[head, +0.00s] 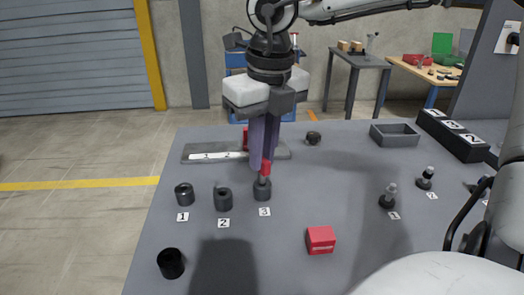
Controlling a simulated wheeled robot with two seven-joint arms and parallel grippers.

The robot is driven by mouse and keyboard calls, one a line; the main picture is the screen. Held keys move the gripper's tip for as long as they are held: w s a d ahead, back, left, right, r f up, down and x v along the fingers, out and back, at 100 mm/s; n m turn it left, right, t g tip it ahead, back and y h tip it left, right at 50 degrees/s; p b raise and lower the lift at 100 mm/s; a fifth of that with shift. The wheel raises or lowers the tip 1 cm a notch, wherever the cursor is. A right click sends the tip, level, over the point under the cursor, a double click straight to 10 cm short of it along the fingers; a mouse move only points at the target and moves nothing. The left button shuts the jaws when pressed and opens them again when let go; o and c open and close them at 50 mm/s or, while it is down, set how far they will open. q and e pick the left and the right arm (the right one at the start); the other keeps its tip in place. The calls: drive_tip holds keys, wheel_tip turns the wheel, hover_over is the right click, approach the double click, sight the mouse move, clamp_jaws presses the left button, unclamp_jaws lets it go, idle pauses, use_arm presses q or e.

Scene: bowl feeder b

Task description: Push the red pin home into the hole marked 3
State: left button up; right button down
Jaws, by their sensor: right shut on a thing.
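The red pin (266,168) stands upright at the third dark round block (262,191), behind the white label marked 3 (264,212). Its lower end meets the top of the block; how deep it sits in the hole I cannot tell. My right gripper (264,160) comes down from above and is shut on the red pin, its fingers covering the pin's upper part. My left gripper is not in view.
Dark blocks with holes stand at label 1 (184,194) and label 2 (223,199). A grey labelled plate (199,151) lies behind. A red box (320,240) and a black cup (171,263) stand in front. Dark pieces with light tops (388,197) stand right.

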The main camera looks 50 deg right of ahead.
drive_tip(key=shift+f+b, duration=1.2)
drive_tip(key=shift+b, duration=0.85)
idle(3.5)
idle(0.4)
drive_tip(key=shift+f+b, duration=0.3)
drive_tip(key=shift+b, duration=0.1)
idle(0.7)
drive_tip(key=c, duration=1.7)
unclamp_jaws()
